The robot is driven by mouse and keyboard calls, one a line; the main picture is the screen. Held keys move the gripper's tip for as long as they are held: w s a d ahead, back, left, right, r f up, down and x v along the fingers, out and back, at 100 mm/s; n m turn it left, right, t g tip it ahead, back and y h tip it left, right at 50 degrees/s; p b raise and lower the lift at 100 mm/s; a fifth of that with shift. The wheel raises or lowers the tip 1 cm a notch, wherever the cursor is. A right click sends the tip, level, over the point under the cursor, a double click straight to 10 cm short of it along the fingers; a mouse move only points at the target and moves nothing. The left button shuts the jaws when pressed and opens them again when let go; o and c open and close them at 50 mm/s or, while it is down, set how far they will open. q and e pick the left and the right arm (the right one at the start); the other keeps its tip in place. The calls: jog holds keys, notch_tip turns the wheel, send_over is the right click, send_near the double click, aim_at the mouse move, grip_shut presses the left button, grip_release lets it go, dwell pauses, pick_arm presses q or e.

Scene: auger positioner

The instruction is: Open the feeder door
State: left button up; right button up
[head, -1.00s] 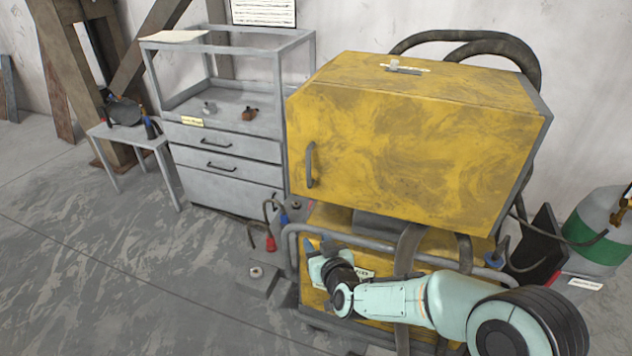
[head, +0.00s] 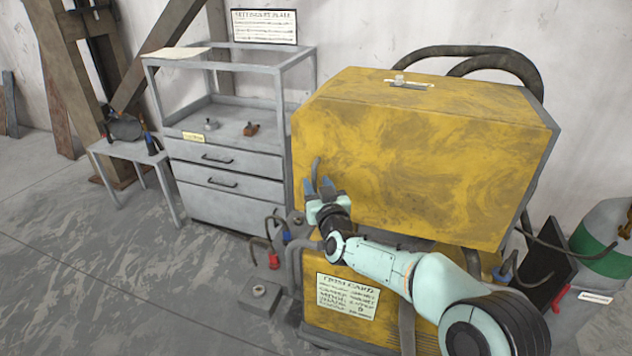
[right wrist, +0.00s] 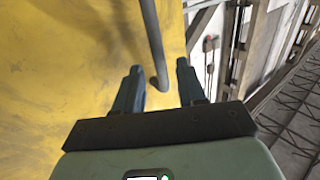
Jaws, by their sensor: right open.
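The feeder door is the yellow, stained front face (head: 420,175) of the big yellow box, and it looks shut. Its grey bar handle (head: 316,172) stands upright near the door's left edge; its lower part is hidden behind my gripper. My right gripper (head: 318,186) is open in front of the handle. In the right wrist view the handle (right wrist: 152,40) comes down from the top, and its lower end lies between my two blue-grey fingers (right wrist: 160,90), without visible contact. The yellow door (right wrist: 60,70) fills the left of that view. My left gripper is not in view.
A grey drawer cabinet (head: 230,200) stands left of the box. Below the door are a metal rail and a yellow base with a printed card (head: 346,297). A green and grey cylinder (head: 605,245) stands at the right. The floor at the left front is clear.

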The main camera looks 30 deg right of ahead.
jog(key=shift+x, duration=0.85)
jog(key=shift+c, duration=0.3)
jog(key=shift+a, duration=0.1)
grip_shut()
